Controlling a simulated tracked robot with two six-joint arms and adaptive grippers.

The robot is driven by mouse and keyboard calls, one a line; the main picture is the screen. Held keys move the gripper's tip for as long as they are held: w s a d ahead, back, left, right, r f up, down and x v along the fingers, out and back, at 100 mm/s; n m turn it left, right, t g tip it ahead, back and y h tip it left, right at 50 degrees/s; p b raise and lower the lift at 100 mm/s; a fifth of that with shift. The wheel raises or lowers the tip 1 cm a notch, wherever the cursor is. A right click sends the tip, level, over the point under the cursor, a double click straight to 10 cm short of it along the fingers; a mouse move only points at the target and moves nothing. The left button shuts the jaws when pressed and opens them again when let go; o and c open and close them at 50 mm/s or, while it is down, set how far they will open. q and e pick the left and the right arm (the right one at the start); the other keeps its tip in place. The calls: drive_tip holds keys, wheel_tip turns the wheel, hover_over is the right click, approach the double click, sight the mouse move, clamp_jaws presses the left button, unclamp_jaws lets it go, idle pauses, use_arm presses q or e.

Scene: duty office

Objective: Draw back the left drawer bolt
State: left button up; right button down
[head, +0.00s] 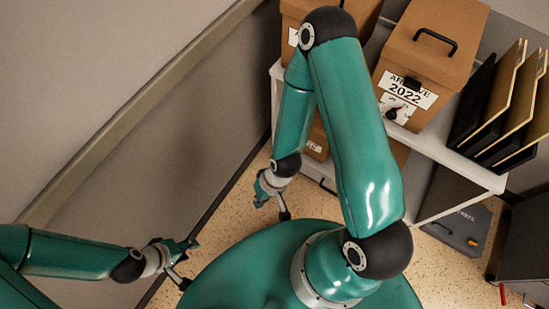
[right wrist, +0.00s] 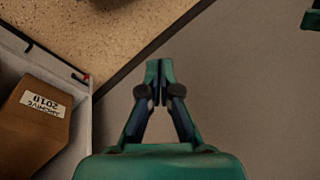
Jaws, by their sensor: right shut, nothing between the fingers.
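I cannot make out a drawer bolt or a drawer in either view. My left gripper (head: 182,250) is at the lower left of the head view, over the floor edge by the wall. Its fingers are too small there to tell whether they are open. My right gripper (head: 264,194) hangs between the wall and the white shelf. In the right wrist view its fingers (right wrist: 158,68) are shut with nothing between them, in front of the bare wall.
A white shelf unit (head: 432,150) holds an archive box (head: 425,60) marked 2022 and several dark folders (head: 500,100). A dark case (head: 457,225) stands below. A dark cabinet (head: 525,240) is at the right edge. Speckled floor (head: 450,275) shows between. The wall (head: 170,120) bounds the left.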

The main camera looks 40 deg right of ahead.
drive_tip(key=w+d+f+n+t+b, duration=0.1)
drive_tip(key=w+d+f+n+b, duration=0.1)
drive_tip(key=w+d+f+b, duration=0.55)
drive_tip(key=w+d+f+n+h+b, duration=0.1)
drive_tip(key=w+d+f+n+b, duration=0.15)
drive_tip(key=w+f+b, duration=0.85)
drive_tip(key=w+d+f+n+t+b, duration=0.1)
drive_tip(key=w+d+f+b, duration=0.35)
drive_tip(key=f+b, duration=0.85)
drive_tip(key=w+d+f+n+b, duration=0.3)
drive_tip(key=w+d+f+b, duration=0.2)
drive_tip(key=d+f, duration=0.4)
drive_tip(key=shift+w+d+f+t+h+b, duration=0.25)
drive_tip(key=shift+d+f+t+h+b, duration=0.2)
drive_tip(key=shift+b, duration=0.1)
drive_tip(key=b+x, duration=0.5)
drive_tip(key=x, duration=0.6)
drive_tip(key=s+d, duration=0.1)
drive_tip(key=s, duration=0.1)
drive_tip(key=s+d, duration=0.1)
drive_tip(key=shift+s+d+r, duration=0.1)
drive_tip(key=shift+s+r, duration=0.1)
drive_tip(key=shift+s, duration=0.2)
